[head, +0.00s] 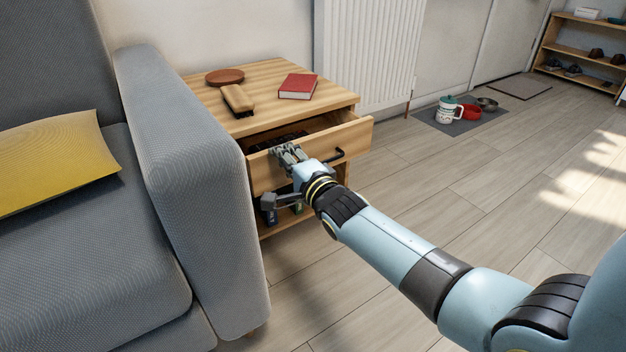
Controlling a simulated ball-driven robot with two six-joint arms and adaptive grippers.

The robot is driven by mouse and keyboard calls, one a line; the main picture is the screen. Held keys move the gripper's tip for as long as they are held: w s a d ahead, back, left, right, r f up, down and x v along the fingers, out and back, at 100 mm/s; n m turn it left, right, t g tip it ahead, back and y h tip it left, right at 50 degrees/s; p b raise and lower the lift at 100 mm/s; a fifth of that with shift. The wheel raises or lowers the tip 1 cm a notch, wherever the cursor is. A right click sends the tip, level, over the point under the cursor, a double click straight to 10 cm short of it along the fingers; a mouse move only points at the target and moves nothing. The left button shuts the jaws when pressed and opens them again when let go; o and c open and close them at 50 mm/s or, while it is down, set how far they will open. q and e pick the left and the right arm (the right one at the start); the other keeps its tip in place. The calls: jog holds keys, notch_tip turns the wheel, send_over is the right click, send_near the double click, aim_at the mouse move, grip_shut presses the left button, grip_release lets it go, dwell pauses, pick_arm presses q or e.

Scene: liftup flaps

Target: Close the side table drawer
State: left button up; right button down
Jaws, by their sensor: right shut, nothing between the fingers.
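The wooden side table (265,110) stands beside the sofa arm. Its drawer (357,138) is pulled partly out, and dark items lie inside it. A dark bar handle (337,156) shows on the drawer front, partly hidden by my right gripper. My right gripper (275,172) is at the drawer front, left of the visible part of the handle. It is shut with nothing held. Whether it touches the front cannot be told. My left gripper is not in view.
A grey sofa (190,170) with a yellow cushion (55,160) stands close on the left. On the tabletop are a red book (298,86), a brush (238,99) and a round brown lid (225,76).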

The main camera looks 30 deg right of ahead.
jog(key=w, duration=0.4)
jog(key=shift+w+a+f, duration=0.15)
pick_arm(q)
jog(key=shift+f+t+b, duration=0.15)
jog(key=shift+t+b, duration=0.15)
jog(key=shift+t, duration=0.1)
pick_arm(e)
jog(key=shift+w, duration=0.75)
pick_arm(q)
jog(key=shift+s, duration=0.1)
pick_arm(e)
jog(key=shift+a, duration=0.1)
